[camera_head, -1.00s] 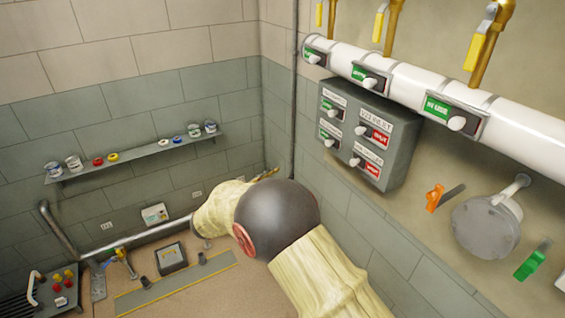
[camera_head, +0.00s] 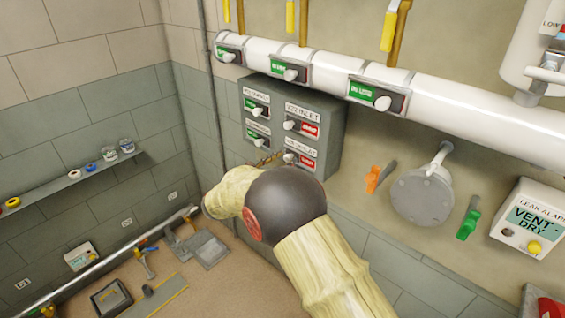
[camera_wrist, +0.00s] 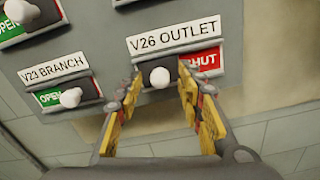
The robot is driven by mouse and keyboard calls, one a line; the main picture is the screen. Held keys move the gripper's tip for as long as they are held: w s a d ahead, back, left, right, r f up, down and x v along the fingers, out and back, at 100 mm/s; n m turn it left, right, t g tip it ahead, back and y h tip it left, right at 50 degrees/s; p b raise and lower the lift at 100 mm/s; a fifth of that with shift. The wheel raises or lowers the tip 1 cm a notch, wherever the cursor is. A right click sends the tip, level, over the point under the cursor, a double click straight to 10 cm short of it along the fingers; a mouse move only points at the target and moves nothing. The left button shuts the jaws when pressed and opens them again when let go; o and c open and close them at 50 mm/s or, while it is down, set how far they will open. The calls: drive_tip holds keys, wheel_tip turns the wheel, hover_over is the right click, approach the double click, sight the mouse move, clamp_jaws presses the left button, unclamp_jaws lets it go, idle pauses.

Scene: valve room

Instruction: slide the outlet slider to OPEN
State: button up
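The V26 OUTLET slider (camera_wrist: 160,77) is on a grey wall box, under its white label (camera_wrist: 172,39). Its white knob stands at the left of the slot, and a red SHUT field (camera_wrist: 206,62) shows to its right. In the head view the outlet slider (camera_head: 305,162) is at the lower right of the box. My gripper (camera_wrist: 160,84) is open, with one yellow finger on each side of the knob. Gaps show between fingers and knob; contact cannot be told. In the head view my gripper (camera_head: 268,160) is small, at the box's lower edge.
The V23 BRANCH slider (camera_wrist: 68,98) sits close left, showing green OPEN. The V22 INLET slider (camera_head: 302,127) above shows red. A white pipe (camera_head: 330,75) with more sliders runs above the box (camera_head: 337,130). A round grey flange (camera_head: 422,196) is to the right.

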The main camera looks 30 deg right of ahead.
drive_tip(key=shift+c, duration=1)
drive_tip(key=c, duration=0.7)
clamp_jaws()
